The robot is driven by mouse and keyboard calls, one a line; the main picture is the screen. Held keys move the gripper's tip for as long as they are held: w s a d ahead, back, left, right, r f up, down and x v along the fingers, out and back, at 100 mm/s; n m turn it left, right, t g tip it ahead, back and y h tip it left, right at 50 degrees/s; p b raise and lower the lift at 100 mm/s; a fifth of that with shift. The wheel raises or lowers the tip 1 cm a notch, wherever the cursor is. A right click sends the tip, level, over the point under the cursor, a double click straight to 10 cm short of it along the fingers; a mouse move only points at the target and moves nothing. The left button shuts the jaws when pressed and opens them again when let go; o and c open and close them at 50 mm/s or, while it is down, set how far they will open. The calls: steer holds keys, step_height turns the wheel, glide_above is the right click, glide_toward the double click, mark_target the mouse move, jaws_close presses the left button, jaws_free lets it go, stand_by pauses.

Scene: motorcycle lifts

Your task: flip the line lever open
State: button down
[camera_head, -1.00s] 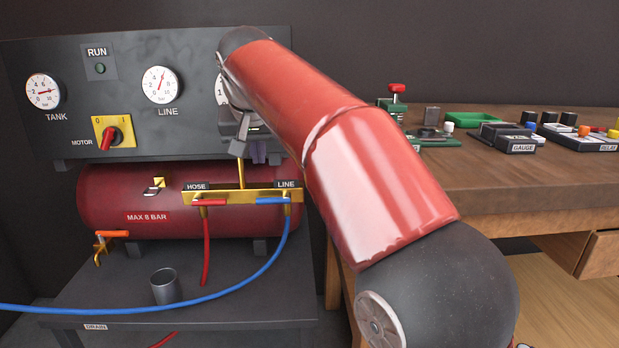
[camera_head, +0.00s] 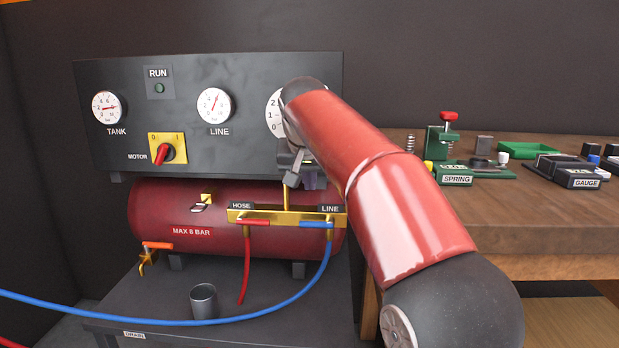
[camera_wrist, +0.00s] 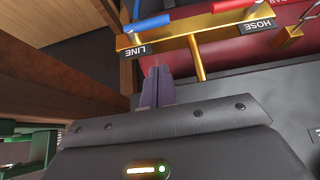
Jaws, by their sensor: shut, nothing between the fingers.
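The LINE lever (camera_head: 316,224) is a blue handle lying level, crosswise, at the right end of the brass manifold (camera_head: 284,217), beside the LINE label. It also shows in the wrist view (camera_wrist: 151,23), at the top. A blue hose hangs below its valve. My gripper (camera_head: 314,184) is just above and a little left of the LINE label in the head view. In the wrist view the purple fingers of my gripper (camera_wrist: 157,82) are together, empty, pointing towards the manifold near the LINE label. I see no contact with the lever; the exact gap cannot be told.
A red HOSE lever (camera_head: 254,222) sits left on the same manifold. The brass stem (camera_head: 286,195) rises close to my gripper. The red tank (camera_head: 165,212) is behind, the gauge panel (camera_head: 240,140) above. A wooden bench (camera_head: 560,220) stands at right; a grey cup (camera_head: 204,301) stands in front.

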glide_above(311, 222)
step_height(311, 222, down, 5)
steer(key=shift+w, duration=0.1)
steer(key=shift+s+f+b, duration=0.2)
steer(key=shift+f+b, duration=0.1)
steer(key=shift+f, duration=0.25)
steer(key=shift+s+f+b, duration=0.15)
steer(key=shift+f+b, duration=0.15)
steer(key=shift+f, duration=0.2)
steer(key=shift+s+f, duration=0.1)
steer(key=shift+f, duration=0.45)
